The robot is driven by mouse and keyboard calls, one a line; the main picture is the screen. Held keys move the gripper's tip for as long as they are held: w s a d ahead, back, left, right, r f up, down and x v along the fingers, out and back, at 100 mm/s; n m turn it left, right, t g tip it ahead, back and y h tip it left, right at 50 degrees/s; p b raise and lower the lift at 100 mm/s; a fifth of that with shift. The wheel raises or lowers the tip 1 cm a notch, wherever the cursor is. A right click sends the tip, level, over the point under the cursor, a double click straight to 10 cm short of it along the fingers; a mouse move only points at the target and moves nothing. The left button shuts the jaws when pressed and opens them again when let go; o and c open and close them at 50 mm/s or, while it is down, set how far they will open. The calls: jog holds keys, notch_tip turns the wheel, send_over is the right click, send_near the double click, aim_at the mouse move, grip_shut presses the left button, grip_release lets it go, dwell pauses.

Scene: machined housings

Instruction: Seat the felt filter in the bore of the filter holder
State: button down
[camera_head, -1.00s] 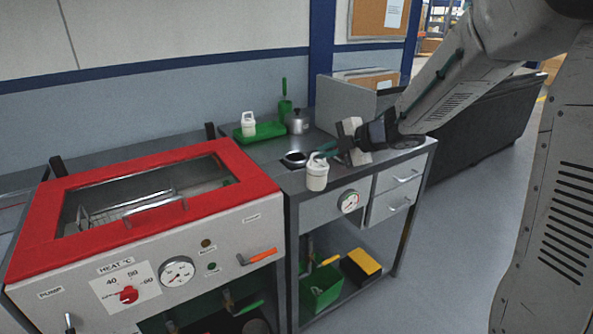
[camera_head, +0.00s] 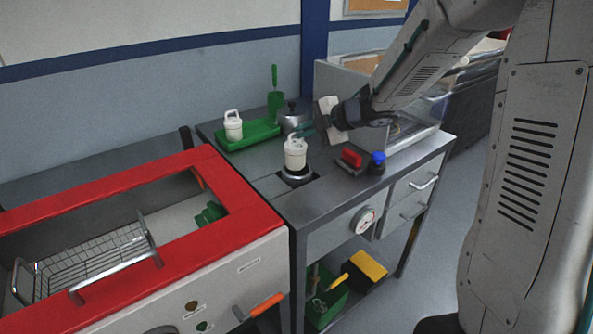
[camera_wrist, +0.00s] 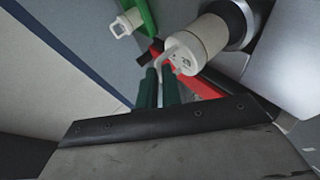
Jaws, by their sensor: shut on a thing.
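A white cylindrical felt filter (camera_head: 295,154) with a loop handle on top hangs from my gripper (camera_head: 308,134). It is upright over the round metal filter holder (camera_head: 297,178) on the grey bench. The filter's lower end hides most of the bore; I cannot tell whether it has entered. In the wrist view, my gripper's green fingers (camera_wrist: 159,85) are shut on the handle of the filter (camera_wrist: 199,43), and the holder's metal ring (camera_wrist: 243,18) shows behind its far end. A second, similar white piece (camera_head: 233,125) stands on a green tray (camera_head: 258,134).
A metal pot (camera_head: 293,117) and a green cup (camera_head: 275,103) stand behind the holder. A red block (camera_head: 352,158) and a blue-capped bottle (camera_head: 377,163) are to its right. A red-framed tank (camera_head: 240,203) with a wire basket (camera_head: 90,262) is at the left.

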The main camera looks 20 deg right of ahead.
aim_at(304, 145)
notch_tip(304, 145, down, 4)
jog(key=shift+d+f, duration=0.15)
jog(key=shift+f, duration=0.05)
jog(key=shift+s+f, duration=0.15)
jog(key=shift+f, duration=2.1)
jog(key=c, duration=1.6)
grip_release()
jog(key=shift+r, duration=0.1)
jog(key=shift+o, duration=0.2)
jog(key=shift+r, duration=0.1)
